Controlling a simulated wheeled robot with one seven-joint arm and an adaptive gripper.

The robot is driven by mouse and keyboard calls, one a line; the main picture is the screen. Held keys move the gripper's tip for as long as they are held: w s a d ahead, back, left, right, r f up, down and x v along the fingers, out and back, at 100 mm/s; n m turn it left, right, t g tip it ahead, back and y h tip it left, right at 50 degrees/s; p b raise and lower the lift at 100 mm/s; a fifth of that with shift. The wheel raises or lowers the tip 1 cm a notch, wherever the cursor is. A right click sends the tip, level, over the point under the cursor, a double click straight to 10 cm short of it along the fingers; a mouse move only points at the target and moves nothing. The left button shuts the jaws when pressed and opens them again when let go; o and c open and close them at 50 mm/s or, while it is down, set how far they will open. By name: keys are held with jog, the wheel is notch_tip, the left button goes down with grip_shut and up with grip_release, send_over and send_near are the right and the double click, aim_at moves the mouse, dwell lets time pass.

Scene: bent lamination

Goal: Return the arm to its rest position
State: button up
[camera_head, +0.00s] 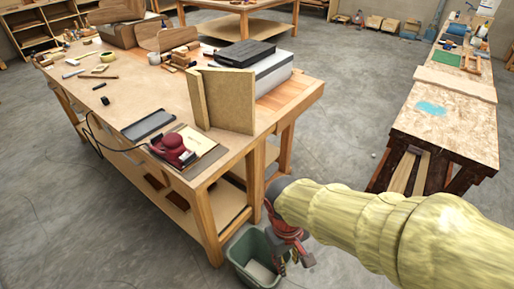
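My arm, in a pale yellow sleeve, reaches in from the lower right. My gripper (294,262), red and dark grey, points down at the right rim of a grey-green bin (241,247) on the floor. Its fingertips look spread apart, with nothing seen between them. A pale flat piece (262,271) lies inside the bin. The gripper hides part of the bin's right side.
A wooden workbench (262,125) stands close on the left, its near corner beside the bin. It bears a red sander (172,150), upright boards (228,100) and a grey case (262,70). Another bench (440,120) stands at right. Concrete floor (345,110) lies between.

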jog(key=s+d+r+m+t+p, duration=0.1)
jog(key=d+r+m+t, duration=0.1)
jog(key=d+r, duration=0.3)
jog(key=s+d+r+m+t+y+p, duration=0.1)
jog(key=d+r+m+t, duration=0.2)
jog(key=r, duration=1)
jog(key=d+t, duration=0.1)
jog(key=d, duration=0.2)
jog(key=shift+m, duration=0.3)
jog(key=shift+r, duration=0.1)
